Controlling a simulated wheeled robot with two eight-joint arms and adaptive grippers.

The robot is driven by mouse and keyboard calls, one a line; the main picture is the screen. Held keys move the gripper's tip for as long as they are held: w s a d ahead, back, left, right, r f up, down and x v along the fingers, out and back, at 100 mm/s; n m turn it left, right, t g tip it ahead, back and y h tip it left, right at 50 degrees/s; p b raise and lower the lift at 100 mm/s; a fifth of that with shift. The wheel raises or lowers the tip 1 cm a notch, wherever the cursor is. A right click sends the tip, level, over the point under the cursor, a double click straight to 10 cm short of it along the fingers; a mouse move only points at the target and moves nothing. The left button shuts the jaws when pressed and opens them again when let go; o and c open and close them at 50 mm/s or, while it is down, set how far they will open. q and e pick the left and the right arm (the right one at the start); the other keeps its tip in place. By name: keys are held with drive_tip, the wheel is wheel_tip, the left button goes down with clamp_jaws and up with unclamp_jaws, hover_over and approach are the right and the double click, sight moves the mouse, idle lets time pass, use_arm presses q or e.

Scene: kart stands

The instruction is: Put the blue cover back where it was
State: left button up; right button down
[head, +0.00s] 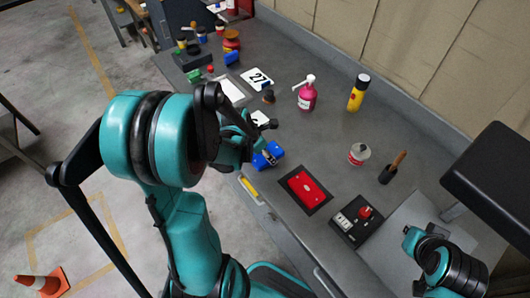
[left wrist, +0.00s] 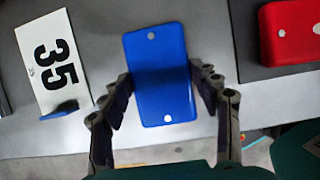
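The blue cover (head: 268,155) is at the front edge of the grey bench in the head view, partly hidden by my left arm. In the left wrist view the blue cover (left wrist: 160,75) is a flat rectangle with a pale round spot near each end. My left gripper (left wrist: 160,82) has one finger against each long side of it. The cover overlaps the bench edge in that view; its height above the bench is hard to judge. A dark panel (head: 345,229) with white sockets and a red knob (head: 366,212) lies uncovered to the right.
A red cover (head: 303,187) lies on a dark plate beside the blue one. A 35 card (left wrist: 52,62) stands left in the wrist view. A pink bottle (head: 307,95), yellow can (head: 358,92), round tin (head: 358,154) and brush (head: 392,168) stand behind.

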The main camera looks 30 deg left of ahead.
use_arm(q)
drive_tip(key=o, duration=0.3)
drive_tip(key=shift+o, duration=0.2)
drive_tip(key=shift+r, duration=0.1)
drive_tip(key=shift+s+a+r+p, duration=0.1)
drive_tip(key=shift+r+p, duration=0.25)
drive_tip(key=shift+p, duration=0.05)
drive_tip(key=p+v, duration=0.4)
drive_tip(key=v, duration=0.7)
drive_tip(key=s+d+r+m+t, duration=0.1)
drive_tip(key=d+m, duration=0.3)
drive_tip(key=m, duration=0.6)
drive_tip(key=s+d+r+m+t+y, duration=0.1)
drive_tip(key=s+d+r+m, duration=0.2)
drive_tip(key=m, duration=0.8)
drive_tip(key=s+d+r+m+t, duration=0.1)
drive_tip(key=d+m, duration=0.4)
drive_tip(key=m, duration=0.5)
wheel_tip(320, 180, up, 3)
drive_tip(key=shift+s+d+f+m+y, duration=0.2)
drive_tip(key=shift+s+d+m+y, duration=0.15)
drive_tip(key=shift+s, duration=0.35)
drive_tip(key=shift+f, duration=0.1)
